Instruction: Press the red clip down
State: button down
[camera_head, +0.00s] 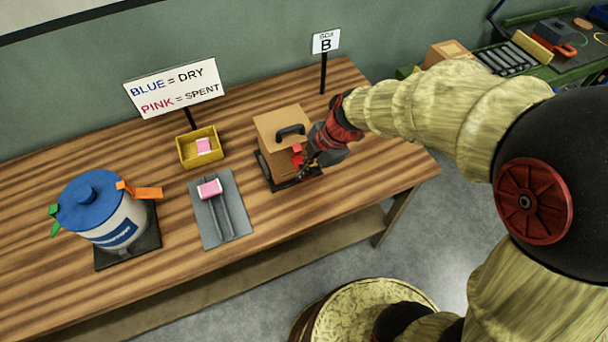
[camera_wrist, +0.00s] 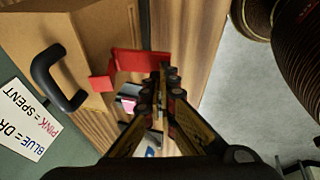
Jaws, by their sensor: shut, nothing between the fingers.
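The red clip (camera_head: 297,154) is on the front side of a tan box (camera_head: 277,123) with a black handle on top. In the wrist view the red clip (camera_wrist: 138,61) shows as a flat red piece standing out from the box, with a smaller red block beside it. My gripper (camera_head: 304,172) is shut and empty, in front of the box. In the wrist view its fingertips (camera_wrist: 166,72) are at the outer end of the flat red piece. I cannot tell if they touch it. The fingers hide part of what lies behind them.
The box stands on a dark base on the wooden table (camera_head: 120,280). To its left are a yellow bin (camera_head: 182,150), a grey plate (camera_head: 208,228) with a pink-topped piece, and a blue-lidded pot (camera_head: 118,222). Sign B (camera_head: 325,42) stands behind.

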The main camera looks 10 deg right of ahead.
jog(key=f+b, duration=0.1)
jog(key=b, duration=0.2)
jog(key=f+b, duration=0.1)
jog(key=b, duration=0.2)
jog(key=shift+s+d+f, duration=0.1)
jog(key=shift+s+f, duration=0.15)
jog(key=shift+r, duration=0.75)
